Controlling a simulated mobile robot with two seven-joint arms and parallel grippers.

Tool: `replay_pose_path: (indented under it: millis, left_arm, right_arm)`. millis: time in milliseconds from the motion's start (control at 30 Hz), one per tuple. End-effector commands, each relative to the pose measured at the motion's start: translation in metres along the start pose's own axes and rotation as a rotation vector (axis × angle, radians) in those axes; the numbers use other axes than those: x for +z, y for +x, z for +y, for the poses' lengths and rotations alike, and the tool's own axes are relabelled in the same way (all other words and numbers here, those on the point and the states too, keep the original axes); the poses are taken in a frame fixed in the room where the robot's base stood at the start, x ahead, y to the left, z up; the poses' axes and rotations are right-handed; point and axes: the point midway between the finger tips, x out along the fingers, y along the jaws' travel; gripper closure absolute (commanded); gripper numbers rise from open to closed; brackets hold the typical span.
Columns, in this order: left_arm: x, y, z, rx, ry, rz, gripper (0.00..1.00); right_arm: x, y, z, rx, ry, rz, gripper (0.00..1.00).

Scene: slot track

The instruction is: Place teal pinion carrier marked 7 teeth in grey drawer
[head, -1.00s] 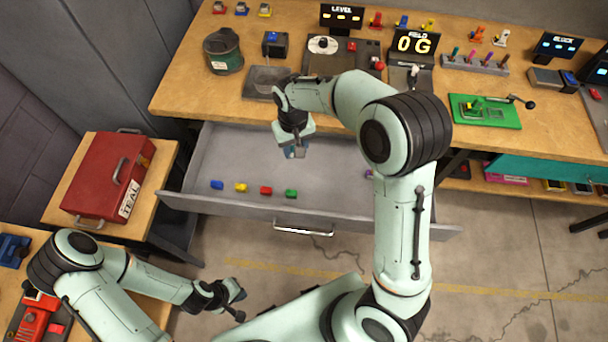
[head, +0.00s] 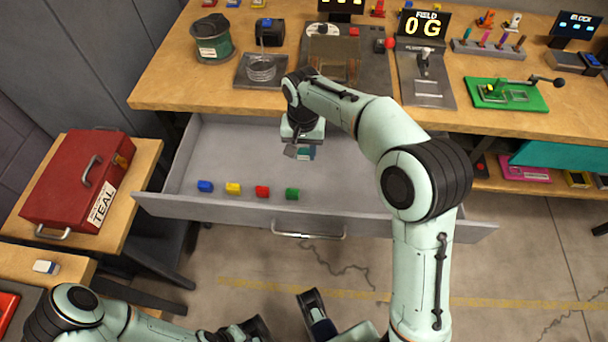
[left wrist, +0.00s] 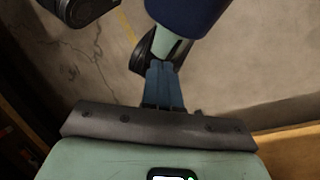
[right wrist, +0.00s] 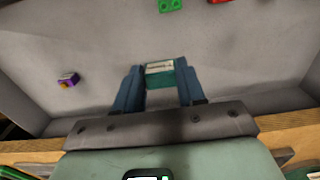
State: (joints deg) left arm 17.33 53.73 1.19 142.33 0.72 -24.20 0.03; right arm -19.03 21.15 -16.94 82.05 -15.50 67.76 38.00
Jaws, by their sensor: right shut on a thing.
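The grey drawer (head: 235,145) is pulled out below the bench, and its floor also fills much of the right wrist view (right wrist: 235,55). My right gripper (head: 303,151) is over the drawer's back part, pointing down. It is shut on a small teal block (right wrist: 160,76), the pinion carrier, with a pale label on top too small to read. The carrier (head: 306,153) is partly hidden by the gripper in the head view; its height above the drawer floor is hard to tell. My left gripper (left wrist: 164,86) is shut and empty, low over the floor, away from the drawer.
A purple block (right wrist: 68,79) lies in the drawer too. The bench edge (right wrist: 290,123) is close to my right gripper. A red TEAL case (head: 70,185) stands left.

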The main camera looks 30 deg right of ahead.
Motion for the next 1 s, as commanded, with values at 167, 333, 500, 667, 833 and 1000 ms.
replay_pose_path:
  millis: [167,333,500,667,833,1000]
  left_arm:
    - [-0.005,0.008,-0.001,0.003,0.001,0.012,1.0]
    - [-0.006,0.009,-0.001,0.004,0.002,0.017,1.0]
    - [-0.008,0.014,-0.002,0.005,0.002,0.022,1.0]
    - [-0.014,0.019,-0.003,0.005,0.002,0.038,1.0]
    - [-0.017,0.019,-0.004,0.005,0.001,0.045,1.0]
    - [-0.017,0.019,-0.003,0.005,0.001,0.045,1.0]
  right_arm:
    - [0.0,0.042,0.001,0.002,0.0,-0.003,0.94]
    - [0.0,0.057,0.0,0.001,-0.001,-0.001,0.94]
    - [0.0,0.08,0.0,0.003,-0.002,-0.003,0.94]
    - [0.0,0.106,0.0,0.002,-0.002,-0.001,0.94]
    - [0.0,0.114,0.0,0.0,-0.002,0.0,0.94]
    - [0.0,0.113,0.0,0.0,-0.002,0.0,0.94]
